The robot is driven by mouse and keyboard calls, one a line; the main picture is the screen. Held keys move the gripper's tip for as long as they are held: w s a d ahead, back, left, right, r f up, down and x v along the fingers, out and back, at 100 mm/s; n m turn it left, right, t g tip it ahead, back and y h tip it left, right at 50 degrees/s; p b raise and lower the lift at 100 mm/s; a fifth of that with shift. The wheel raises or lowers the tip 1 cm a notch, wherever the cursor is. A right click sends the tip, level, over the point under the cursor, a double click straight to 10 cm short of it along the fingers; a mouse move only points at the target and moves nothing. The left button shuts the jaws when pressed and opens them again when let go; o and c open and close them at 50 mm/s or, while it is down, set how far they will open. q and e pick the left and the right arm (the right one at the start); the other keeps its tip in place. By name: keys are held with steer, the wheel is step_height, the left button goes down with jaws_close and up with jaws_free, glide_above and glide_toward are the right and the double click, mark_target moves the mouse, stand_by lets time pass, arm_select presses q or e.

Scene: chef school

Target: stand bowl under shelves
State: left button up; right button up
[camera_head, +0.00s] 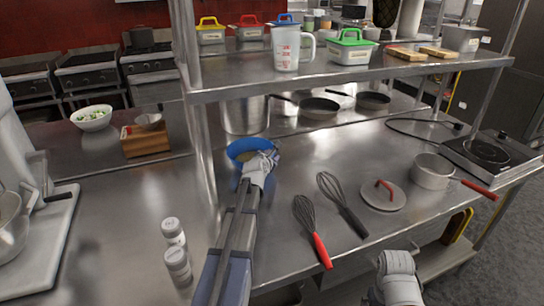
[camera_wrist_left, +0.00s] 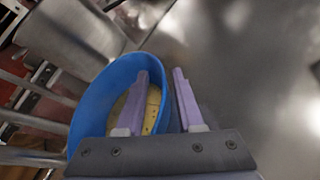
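A blue bowl (camera_head: 240,147) with yellowish, speckled contents is on or just above the metal counter, beside the near shelf post and under the shelf's front edge. In the left wrist view the bowl (camera_wrist_left: 92,105) looks tilted. My left gripper (camera_head: 262,158) is at the bowl's near right side. In the wrist view its fingers (camera_wrist_left: 161,75) straddle the rim, one inside and one outside; whether they pinch it is unclear. The steel shelves (camera_head: 350,81) stand over the counter. My right arm's end (camera_head: 398,280) is low at the front; its fingertips are hidden.
Two whisks (camera_head: 340,205), a lid (camera_head: 384,196) and a saucepan (camera_head: 432,171) lie right of the bowl. A steel pot (camera_head: 246,115) and frying pans (camera_head: 319,108) are behind. The counter between bowl and whisks is clear.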

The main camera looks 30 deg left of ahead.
arm_select(q)
steer(key=shift+s+r, duration=0.1)
steer(key=shift+r, duration=0.05)
steer(key=p+v, duration=0.4)
steer(key=v, duration=0.8)
steer(key=shift+p, duration=0.3)
